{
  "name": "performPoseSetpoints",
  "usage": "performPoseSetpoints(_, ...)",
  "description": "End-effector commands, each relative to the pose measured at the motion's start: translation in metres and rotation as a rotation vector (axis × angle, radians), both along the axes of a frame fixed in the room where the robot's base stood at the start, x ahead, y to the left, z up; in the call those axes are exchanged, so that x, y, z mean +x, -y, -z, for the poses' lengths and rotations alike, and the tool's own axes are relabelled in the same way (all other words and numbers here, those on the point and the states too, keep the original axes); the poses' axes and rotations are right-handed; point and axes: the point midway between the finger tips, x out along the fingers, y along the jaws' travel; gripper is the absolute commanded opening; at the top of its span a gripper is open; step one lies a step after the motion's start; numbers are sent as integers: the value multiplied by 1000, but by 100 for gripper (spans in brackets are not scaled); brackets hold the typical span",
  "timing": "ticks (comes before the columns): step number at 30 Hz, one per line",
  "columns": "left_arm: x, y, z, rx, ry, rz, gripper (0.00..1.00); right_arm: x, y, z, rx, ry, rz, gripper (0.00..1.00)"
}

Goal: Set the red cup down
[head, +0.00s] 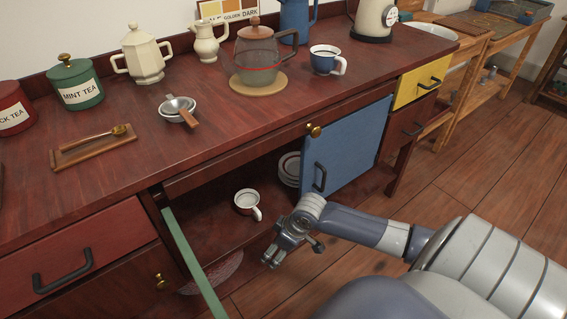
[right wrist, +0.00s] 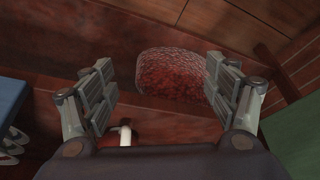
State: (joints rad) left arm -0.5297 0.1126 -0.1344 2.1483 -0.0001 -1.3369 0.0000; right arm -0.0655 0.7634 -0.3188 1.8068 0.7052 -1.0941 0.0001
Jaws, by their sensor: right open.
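The red cup (head: 243,209) stands upright on the floor of the open cabinet, with a white inside and a white handle toward the front right. In the right wrist view, its white handle and part of its red side (right wrist: 110,139) show low between the fingers, partly cut off by my gripper body. My right gripper (head: 278,252) is open and in front of the cabinet, to the right of and nearer than the cup. Its fingers (right wrist: 168,98) are spread wide with nothing held between them. My left gripper is not in view.
A blue door (head: 345,150) stands open right of the cabinet opening, and a green door (head: 193,262) stands open on the left. Stacked plates (head: 289,168) sit deeper inside. A rounded red mottled item (right wrist: 170,80) lies low near the green door. The counter above holds a teapot and several vessels.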

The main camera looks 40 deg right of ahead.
Motion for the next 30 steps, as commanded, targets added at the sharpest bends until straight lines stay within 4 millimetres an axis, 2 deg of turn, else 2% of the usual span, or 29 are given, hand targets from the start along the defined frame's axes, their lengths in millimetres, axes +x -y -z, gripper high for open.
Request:
performPoseSetpoints(1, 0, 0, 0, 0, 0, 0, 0, -22, -33, 13, 23, -15, -9, 79)
performPoseSetpoints(3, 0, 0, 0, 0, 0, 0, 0, -47, -62, 21, 23, -20, -3, 79)
performPoseSetpoints(6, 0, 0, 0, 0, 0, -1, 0, -79, -91, 25, 13, -30, 37, 79)
performPoseSetpoints(9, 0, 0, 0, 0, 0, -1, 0, -108, -104, 24, -9, -48, 99, 79)
performPoseSetpoints(12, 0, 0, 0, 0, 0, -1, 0, -129, -108, 21, -35, -66, 160, 79)
performPoseSetpoints(16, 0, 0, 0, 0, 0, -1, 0, -146, -106, 19, -60, -84, 210, 79)
performPoseSetpoints(30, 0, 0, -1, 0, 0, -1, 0, -149, -105, 18, -71, -88, 221, 79)
